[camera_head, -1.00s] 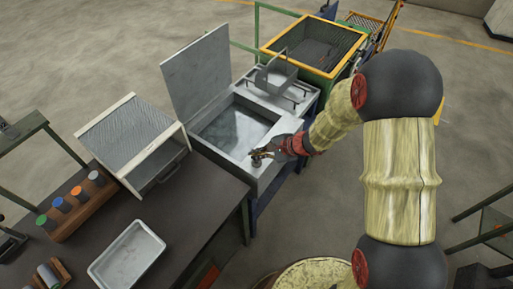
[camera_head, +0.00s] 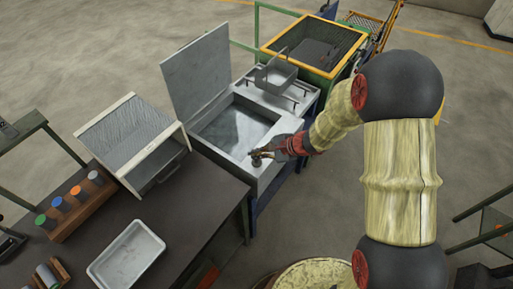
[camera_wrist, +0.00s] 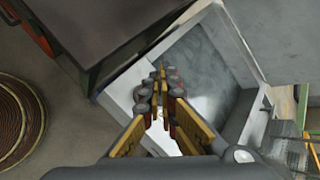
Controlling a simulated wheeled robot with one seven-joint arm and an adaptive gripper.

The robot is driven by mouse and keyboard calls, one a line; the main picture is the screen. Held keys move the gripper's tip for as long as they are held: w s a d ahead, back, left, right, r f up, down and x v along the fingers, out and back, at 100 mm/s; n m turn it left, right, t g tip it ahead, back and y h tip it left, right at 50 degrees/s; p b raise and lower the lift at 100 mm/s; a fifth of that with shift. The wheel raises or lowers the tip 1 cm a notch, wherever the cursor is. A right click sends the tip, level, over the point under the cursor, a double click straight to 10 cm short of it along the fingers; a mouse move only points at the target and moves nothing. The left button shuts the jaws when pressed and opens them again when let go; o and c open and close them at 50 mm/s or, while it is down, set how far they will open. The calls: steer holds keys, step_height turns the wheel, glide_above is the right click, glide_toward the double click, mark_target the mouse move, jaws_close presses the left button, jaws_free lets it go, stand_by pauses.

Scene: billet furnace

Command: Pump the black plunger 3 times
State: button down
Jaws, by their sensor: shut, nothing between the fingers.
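The black plunger (camera_head: 257,161) is a small dark knob on the near rim of the grey wash tank (camera_head: 207,143). My gripper (camera_head: 258,154) is just above the plunger, fingers pointing at it; I cannot tell whether they touch. In the wrist view my gripper (camera_wrist: 159,78) has its fingers together and empty over the tank's pale rim (camera_wrist: 120,93). The fingers hide the plunger there.
The tank's raised lid (camera_head: 197,80) stands behind the basin. A dark bench (camera_head: 190,225) with a white tray (camera_head: 127,253) is at the left.

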steer(key=shift+s+d+f+b, duration=0.1)
steer(key=shift+s+f+b, duration=0.25)
steer(key=shift+f, duration=0.2)
steer(key=shift+r, duration=0.2)
steer(key=shift+w+r+p, duration=0.15)
steer(key=shift+r+p, duration=0.65)
steer(key=shift+r, duration=0.8)
steer(key=shift+w+r+p, duration=0.15)
steer(key=shift+r+p, duration=0.65)
steer(key=shift+r, duration=0.75)
steer(key=shift+r, duration=0.1)
